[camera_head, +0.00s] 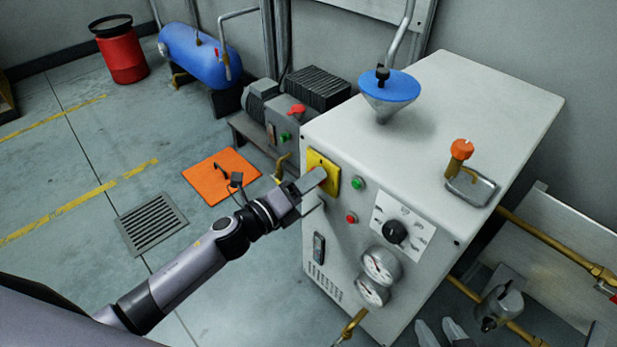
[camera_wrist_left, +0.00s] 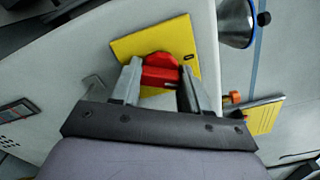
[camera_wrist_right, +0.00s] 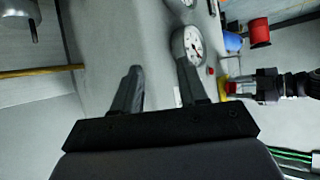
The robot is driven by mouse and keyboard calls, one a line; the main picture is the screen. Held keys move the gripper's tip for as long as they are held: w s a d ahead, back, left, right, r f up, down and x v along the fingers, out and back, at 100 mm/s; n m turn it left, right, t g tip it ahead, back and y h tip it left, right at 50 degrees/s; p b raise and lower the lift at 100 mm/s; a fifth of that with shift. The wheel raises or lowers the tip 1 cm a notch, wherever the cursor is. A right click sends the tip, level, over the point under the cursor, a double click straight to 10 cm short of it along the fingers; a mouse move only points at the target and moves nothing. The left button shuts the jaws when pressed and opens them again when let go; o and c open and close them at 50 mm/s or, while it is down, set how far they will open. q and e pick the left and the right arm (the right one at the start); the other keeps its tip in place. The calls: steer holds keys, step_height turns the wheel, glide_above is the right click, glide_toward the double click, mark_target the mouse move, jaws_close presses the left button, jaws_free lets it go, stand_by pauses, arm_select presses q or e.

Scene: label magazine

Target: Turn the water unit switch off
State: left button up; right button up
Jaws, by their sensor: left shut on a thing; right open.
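The water unit is a white cabinet (camera_head: 345,225). Its switch is a red rotary knob (camera_wrist_left: 160,70) on a yellow plate (camera_wrist_left: 183,38), which sits at the upper left of the front panel in the head view (camera_head: 322,162). My left gripper (camera_wrist_left: 160,82) is shut on the red knob, one finger on each side. In the head view the left gripper (camera_head: 314,180) hides the knob. My right gripper (camera_wrist_right: 160,70) is open and empty, near the cabinet front by a round gauge (camera_wrist_right: 193,44); its fingertips show at the bottom of the head view (camera_head: 440,330).
Green (camera_head: 358,183) and red (camera_head: 351,218) buttons, a black dial (camera_head: 395,232) and gauges (camera_head: 381,266) share the front panel. A blue funnel (camera_head: 389,86) and an orange-capped valve (camera_head: 461,150) are on top. Brass pipes (camera_head: 560,245) run at the right.

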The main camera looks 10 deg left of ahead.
arm_select(q)
steer(key=n+p, duration=0.1)
steer(key=n, duration=0.2)
steer(key=shift+n+p, duration=0.5)
steer(key=shift+n, duration=1)
arm_select(e)
steer(key=shift+s+d+f+m+g+h, duration=0.15)
steer(key=shift+s+d+f+h, duration=0.1)
steer(key=shift+d, duration=0.3)
steer(key=shift+s+d+f+m+g+h, duration=0.15)
steer(key=shift+s+d+f, duration=0.1)
steer(key=shift+d, duration=0.3)
arm_select(q)
steer(key=o, duration=1.1)
steer(key=shift+c, duration=0.2)
arm_select(e)
steer(key=shift+a, duration=0.1)
steer(key=shift+r, duration=0.1)
